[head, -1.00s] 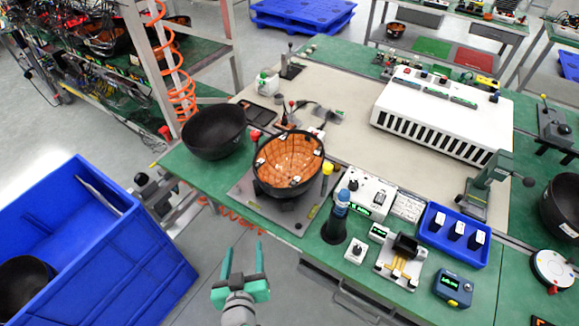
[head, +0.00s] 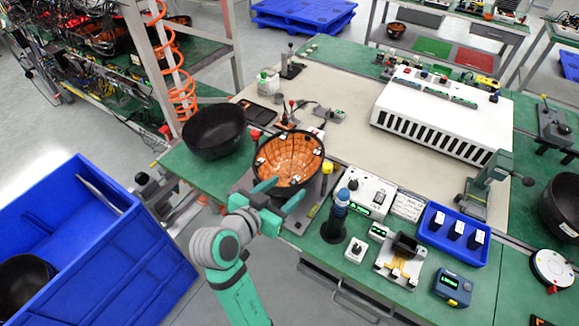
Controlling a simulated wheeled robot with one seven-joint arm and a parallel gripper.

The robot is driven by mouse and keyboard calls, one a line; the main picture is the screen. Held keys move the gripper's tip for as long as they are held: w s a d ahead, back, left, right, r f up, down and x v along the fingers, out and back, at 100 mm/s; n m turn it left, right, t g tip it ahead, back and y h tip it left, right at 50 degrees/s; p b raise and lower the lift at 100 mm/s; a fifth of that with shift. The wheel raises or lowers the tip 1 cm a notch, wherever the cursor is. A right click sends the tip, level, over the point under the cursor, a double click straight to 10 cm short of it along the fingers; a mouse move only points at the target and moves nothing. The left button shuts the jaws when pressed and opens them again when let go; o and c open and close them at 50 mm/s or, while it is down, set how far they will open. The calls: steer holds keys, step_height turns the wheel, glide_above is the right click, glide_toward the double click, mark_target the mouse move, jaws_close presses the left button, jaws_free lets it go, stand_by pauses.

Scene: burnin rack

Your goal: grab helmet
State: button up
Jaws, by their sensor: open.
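A black-rimmed helmet shell with an orange inside (head: 288,150) sits open side up on a grey plate fixture (head: 305,222) at the bench's near left part. A plain black helmet shell (head: 213,131) rests on the green bench just left of it. My gripper (head: 281,192) is open at the near side of the orange-lined helmet, its two fingers apart and pointing toward it. The fingers overlap the helmet's near rim in the picture. I cannot tell whether they touch it. The helmet's lower near side is partly hidden by my gripper.
A blue bin (head: 110,262) with a black shell (head: 25,283) stands at left. Right of the fixture are a dark bottle-like tool (head: 337,218), a white control box (head: 370,193) and a blue tray (head: 452,236). A white slotted unit (head: 440,118) stands behind.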

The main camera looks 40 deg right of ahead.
mark_target(297, 183)
steer(key=shift+f+x, duration=0.15)
steer(key=shift+x, duration=1.7)
steer(key=shift+f+x, duration=0.2)
steer(key=shift+x, duration=1.65)
steer(key=shift+s+a, duration=0.1)
jaws_close()
